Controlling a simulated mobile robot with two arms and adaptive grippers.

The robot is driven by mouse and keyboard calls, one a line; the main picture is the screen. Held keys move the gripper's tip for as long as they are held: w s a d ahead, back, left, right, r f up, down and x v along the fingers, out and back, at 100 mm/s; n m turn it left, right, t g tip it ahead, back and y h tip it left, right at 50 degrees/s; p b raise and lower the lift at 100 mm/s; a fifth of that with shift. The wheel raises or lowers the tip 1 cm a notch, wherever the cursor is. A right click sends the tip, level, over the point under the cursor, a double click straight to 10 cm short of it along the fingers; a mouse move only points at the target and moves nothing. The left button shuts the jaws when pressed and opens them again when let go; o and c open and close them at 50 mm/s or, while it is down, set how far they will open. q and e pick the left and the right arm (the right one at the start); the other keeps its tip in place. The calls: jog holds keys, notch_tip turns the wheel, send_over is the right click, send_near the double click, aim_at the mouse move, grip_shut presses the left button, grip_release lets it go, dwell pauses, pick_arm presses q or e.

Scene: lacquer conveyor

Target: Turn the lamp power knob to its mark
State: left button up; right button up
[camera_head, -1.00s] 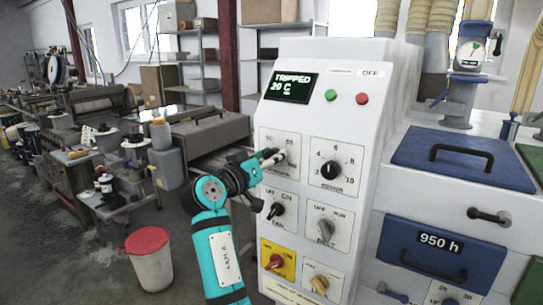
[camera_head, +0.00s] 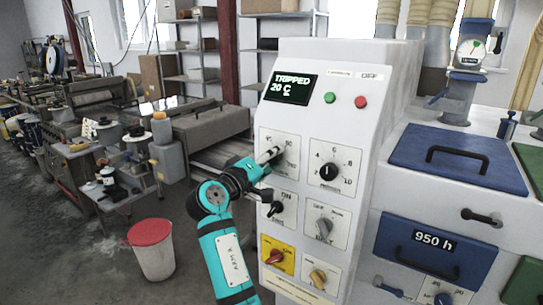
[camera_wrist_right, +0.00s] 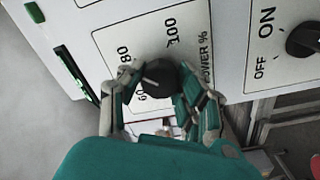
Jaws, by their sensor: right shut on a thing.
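The lamp power knob (camera_wrist_right: 158,77) is a round black knob with a pale pointer line, on a white plate (camera_wrist_right: 110,38) marked "POWER %" with 60, 80 and 100. Its pointer looks turned toward the 60–80 side; the exact reading is unclear. My right gripper (camera_wrist_right: 163,98) is shut on the knob, one finger on each side. My left gripper is not in view.
The white control cabinet (camera_head: 395,110) has a display (camera_head: 290,88) reading "TRIPPED 20 C". A red-lidded bin (camera_head: 151,250) stands at left.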

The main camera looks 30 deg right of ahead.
aim_at(275, 124)
jog(key=shift+r, duration=0.15)
jog(key=o, duration=1.2)
jog(key=shift+w, duration=0.1)
jog(key=shift+c, duration=0.2)
jog(key=r, duration=0.5)
jog(key=w+r, duration=0.1)
jog(key=r, duration=0.1)
jog(key=shift+r, duration=0.15)
jog(key=shift+s+r, duration=0.4)
jog(key=shift+r, duration=0.25)
jog(key=shift+s+r, duration=0.35)
jog(key=shift+r, duration=0.25)
jog(key=shift+s+r, duration=0.2)
jog(key=shift+w+d+f, duration=0.1)
jog(key=shift+w+f, duration=0.2)
jog(key=shift+w, duration=0.3)
